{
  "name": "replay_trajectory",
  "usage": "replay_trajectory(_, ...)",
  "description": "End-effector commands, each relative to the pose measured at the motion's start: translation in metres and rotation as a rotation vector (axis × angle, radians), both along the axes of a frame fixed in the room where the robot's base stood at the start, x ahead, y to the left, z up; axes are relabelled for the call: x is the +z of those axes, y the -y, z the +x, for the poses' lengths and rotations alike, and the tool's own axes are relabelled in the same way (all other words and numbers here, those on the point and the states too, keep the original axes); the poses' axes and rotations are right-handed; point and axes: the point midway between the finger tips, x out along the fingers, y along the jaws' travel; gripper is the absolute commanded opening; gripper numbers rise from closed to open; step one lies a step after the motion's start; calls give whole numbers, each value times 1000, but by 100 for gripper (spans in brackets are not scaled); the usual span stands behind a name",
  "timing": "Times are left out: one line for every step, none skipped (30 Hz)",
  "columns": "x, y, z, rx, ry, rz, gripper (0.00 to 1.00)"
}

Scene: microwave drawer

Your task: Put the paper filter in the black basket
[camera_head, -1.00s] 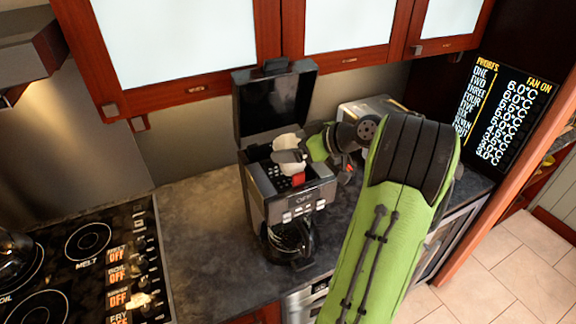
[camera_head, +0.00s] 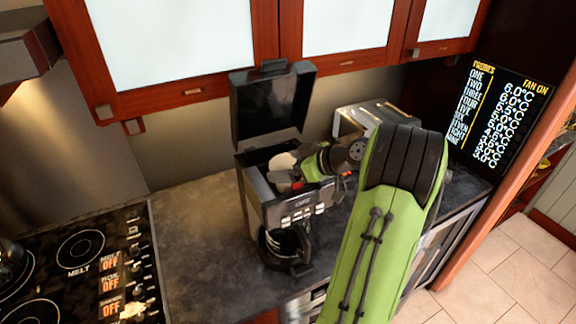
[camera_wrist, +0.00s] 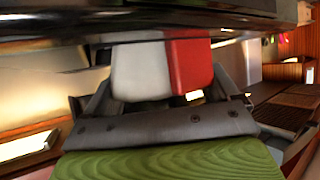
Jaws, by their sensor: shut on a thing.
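The black coffee maker (camera_head: 287,208) stands on the counter with its lid (camera_head: 272,103) raised. The black basket is in its open top, mostly hidden by my gripper and shadow. My gripper (camera_head: 286,174) is inside that open top, coming in from the right. A pale piece at the fingers seems to be the paper filter (camera_head: 283,160), with my gripper shut on it; its outline against the pale finger is unclear. In the wrist view, a pale and a red finger part of my gripper (camera_wrist: 165,70) lie side by side under a dark edge; the filter cannot be made out there.
A glass carafe (camera_head: 287,246) sits low in the coffee maker. A metallic toaster-like appliance (camera_head: 365,117) stands behind my arm. A stovetop (camera_head: 80,255) is at left, with bare counter (camera_head: 195,225) between. Cabinets (camera_head: 190,40) hang above the raised lid.

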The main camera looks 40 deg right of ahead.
Motion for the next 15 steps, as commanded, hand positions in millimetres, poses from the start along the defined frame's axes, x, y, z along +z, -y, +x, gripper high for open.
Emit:
replay_trajectory(0,0,0,0,0,0,60)
replay_trajectory(0,0,0,0,0,0,90)
replay_trajectory(0,0,0,0,0,0,96)
replay_trajectory(0,0,0,0,0,0,100)
replay_trajectory(0,0,0,0,0,0,100)
replay_trajectory(0,0,0,0,0,0,100)
replay_trajectory(0,0,0,0,0,0,100)
replay_trajectory(1,0,0,0,0,0,100)
replay_trajectory(1,0,0,0,0,0,100)
replay_trajectory(1,0,0,0,0,0,100)
replay_trajectory(2,0,0,0,0,0,100)
replay_trajectory(4,0,0,0,0,0,100)
replay_trajectory(7,0,0,0,0,1,100)
replay_trajectory(10,0,0,0,0,1,100)
replay_trajectory(16,0,0,0,0,1,100)
